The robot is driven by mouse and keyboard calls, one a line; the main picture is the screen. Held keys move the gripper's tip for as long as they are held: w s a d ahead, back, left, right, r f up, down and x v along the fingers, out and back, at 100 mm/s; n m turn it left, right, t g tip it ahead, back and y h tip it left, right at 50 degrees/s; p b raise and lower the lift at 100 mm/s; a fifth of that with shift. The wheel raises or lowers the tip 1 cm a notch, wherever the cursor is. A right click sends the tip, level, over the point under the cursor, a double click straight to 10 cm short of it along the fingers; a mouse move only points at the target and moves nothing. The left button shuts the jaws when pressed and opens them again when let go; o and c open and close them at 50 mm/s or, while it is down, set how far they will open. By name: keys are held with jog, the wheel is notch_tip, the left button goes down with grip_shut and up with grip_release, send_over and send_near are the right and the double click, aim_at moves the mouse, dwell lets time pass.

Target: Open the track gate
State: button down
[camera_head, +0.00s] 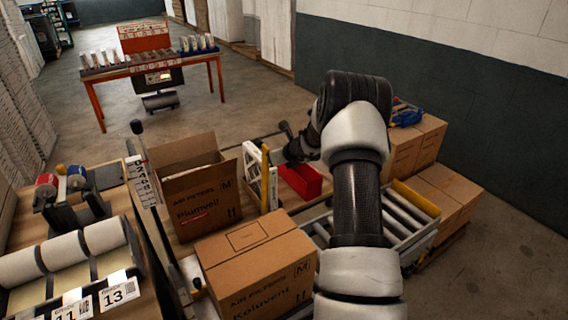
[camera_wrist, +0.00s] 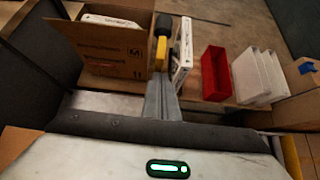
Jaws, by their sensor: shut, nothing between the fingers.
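A yellow upright bar (camera_head: 265,178) stands beside the open Plumveil box in the head view; I take it for part of the track gate, but cannot be sure. In the wrist view a yellow piece (camera_wrist: 161,54) with a black knob (camera_wrist: 163,23) lies just beyond my fingers. My gripper (camera_wrist: 162,82) is shut and empty, its grey fingers pointing at the yellow piece. I cannot tell whether they touch. The roller track (camera_head: 392,213) lies right of my arm and has a yellow end piece (camera_head: 415,198). My arm hides part of the track.
The open Plumveil box (camera_head: 195,187) and the closed Koluvent box (camera_head: 257,262) stand on the bench. A white-framed filter (camera_wrist: 182,48) and a red bin (camera_wrist: 214,72) are close to my fingers. Stacked cartons (camera_head: 418,143) stand by the wall. Floor toward the far table (camera_head: 150,66) is clear.

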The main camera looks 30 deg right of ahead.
jog(key=shift+w+a+r, duration=0.1)
jog(key=shift+w+r, duration=0.05)
jog(key=shift+w, duration=0.5)
